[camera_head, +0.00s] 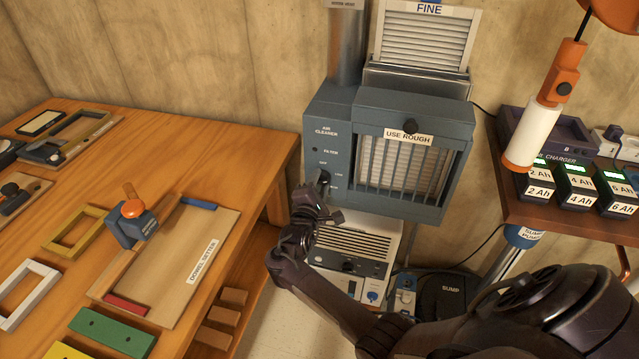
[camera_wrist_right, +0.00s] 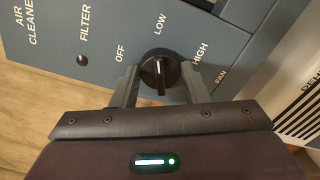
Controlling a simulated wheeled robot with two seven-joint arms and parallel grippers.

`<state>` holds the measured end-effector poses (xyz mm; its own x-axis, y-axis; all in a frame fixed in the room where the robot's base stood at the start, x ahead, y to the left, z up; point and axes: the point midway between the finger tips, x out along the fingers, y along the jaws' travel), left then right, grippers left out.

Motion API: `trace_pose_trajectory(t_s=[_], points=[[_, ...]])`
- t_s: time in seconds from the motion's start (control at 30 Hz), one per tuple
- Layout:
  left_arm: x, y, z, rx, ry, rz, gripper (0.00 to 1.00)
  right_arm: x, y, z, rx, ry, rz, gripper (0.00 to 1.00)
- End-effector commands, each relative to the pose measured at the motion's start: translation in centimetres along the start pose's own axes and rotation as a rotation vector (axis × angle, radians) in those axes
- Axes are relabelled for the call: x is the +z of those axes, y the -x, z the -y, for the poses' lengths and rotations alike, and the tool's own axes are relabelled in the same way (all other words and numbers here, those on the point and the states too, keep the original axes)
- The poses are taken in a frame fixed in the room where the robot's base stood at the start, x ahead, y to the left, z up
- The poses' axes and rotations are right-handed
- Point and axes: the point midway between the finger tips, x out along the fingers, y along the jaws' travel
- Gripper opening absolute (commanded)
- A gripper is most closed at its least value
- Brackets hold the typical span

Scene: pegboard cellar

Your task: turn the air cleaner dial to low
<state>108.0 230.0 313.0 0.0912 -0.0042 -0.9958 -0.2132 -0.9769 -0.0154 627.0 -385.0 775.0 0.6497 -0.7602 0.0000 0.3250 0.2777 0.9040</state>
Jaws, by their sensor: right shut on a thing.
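The air cleaner (camera_head: 340,125) is a blue-grey box against the wall, with a panel on its left side. Its black dial (camera_wrist_right: 160,70) sits on that panel, marked OFF, LOW and HIGH. The dial's white line runs up and down in the right wrist view, roughly in line with the LOW label (camera_wrist_right: 160,25). My right gripper (camera_wrist_right: 160,78) has one finger on each side of the dial and is shut on it. In the head view, my right gripper (camera_head: 321,190) is at the panel and partly hides the dial. My left gripper is not in view.
A wooden bench (camera_head: 215,150) with trays and frames stands at left. A light appliance (camera_head: 350,245) sits below the cleaner. At right, a charger shelf (camera_head: 545,205) holds batteries, and an orange-and-white tool (camera_head: 545,110) hangs above it.

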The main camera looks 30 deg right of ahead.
Motion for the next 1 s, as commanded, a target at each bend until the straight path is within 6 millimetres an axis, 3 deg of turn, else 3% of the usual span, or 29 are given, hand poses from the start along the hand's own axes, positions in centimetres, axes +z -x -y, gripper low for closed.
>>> trace_pose_trajectory(t_s=[0.73, 0.77, 0.9, 1.0], points=[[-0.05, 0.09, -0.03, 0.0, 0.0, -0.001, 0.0, 0.06, -0.01, 0.08, -0.001, -0.093, 0.002, 0.18], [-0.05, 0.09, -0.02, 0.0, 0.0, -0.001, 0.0, 0.06, -0.01, 0.08, -0.001, -0.093, 0.002, 0.42], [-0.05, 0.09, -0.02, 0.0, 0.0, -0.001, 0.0, 0.05, -0.01, 0.07, -0.001, -0.092, 0.001, 0.6], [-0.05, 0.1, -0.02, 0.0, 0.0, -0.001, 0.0, 0.04, -0.01, 0.05, -0.001, -0.092, 0.001, 0.63]])
